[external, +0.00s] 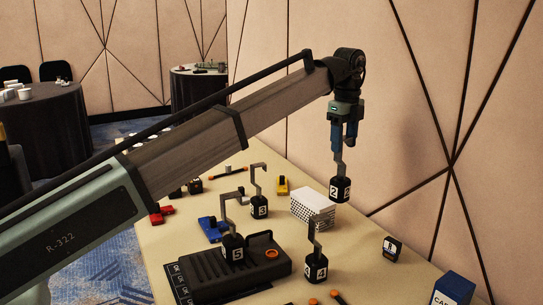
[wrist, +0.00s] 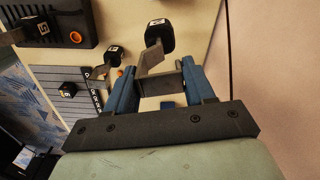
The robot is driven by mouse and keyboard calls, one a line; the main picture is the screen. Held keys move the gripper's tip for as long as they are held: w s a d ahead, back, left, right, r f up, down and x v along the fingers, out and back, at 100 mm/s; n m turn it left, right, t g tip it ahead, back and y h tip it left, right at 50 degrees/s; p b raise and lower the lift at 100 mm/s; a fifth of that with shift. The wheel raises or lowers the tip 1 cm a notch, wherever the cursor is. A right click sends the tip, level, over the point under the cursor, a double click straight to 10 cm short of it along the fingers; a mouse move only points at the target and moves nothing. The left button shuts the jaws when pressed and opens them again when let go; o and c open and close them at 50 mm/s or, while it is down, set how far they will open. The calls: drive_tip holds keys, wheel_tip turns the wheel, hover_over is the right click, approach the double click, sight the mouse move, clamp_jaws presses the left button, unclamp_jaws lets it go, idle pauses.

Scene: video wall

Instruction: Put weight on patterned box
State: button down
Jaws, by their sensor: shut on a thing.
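My gripper (external: 344,136) hangs at the upper right of the external view, shut on the hook of a black weight marked 2 (external: 340,190). The weight hangs upright in the air, beside and above the right end of the patterned box. The patterned box (external: 313,207) is white with dark dots and lies on the table; its top looks bare. In the wrist view the held weight (wrist: 160,37) shows beyond my blue fingers (wrist: 160,78), its metal hook between them. I cannot make out the patterned box there.
A yellow item (external: 283,186) lies behind the box. The wall is close on the right.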

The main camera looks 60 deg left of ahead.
drive_tip(key=shift+a+r+m, duration=1.4)
drive_tip(key=shift+a+r, duration=0.8)
drive_tip(key=shift+a, duration=4.15)
wheel_tip(320, 180, down, 10)
drive_tip(key=shift+r, duration=0.2)
drive_tip(key=shift+s+f, duration=0.1)
drive_tip(key=shift+f, duration=0.05)
drive_tip(key=shift+c, duration=2)
unclamp_jaws()
wheel_tip(320, 180, up, 12)
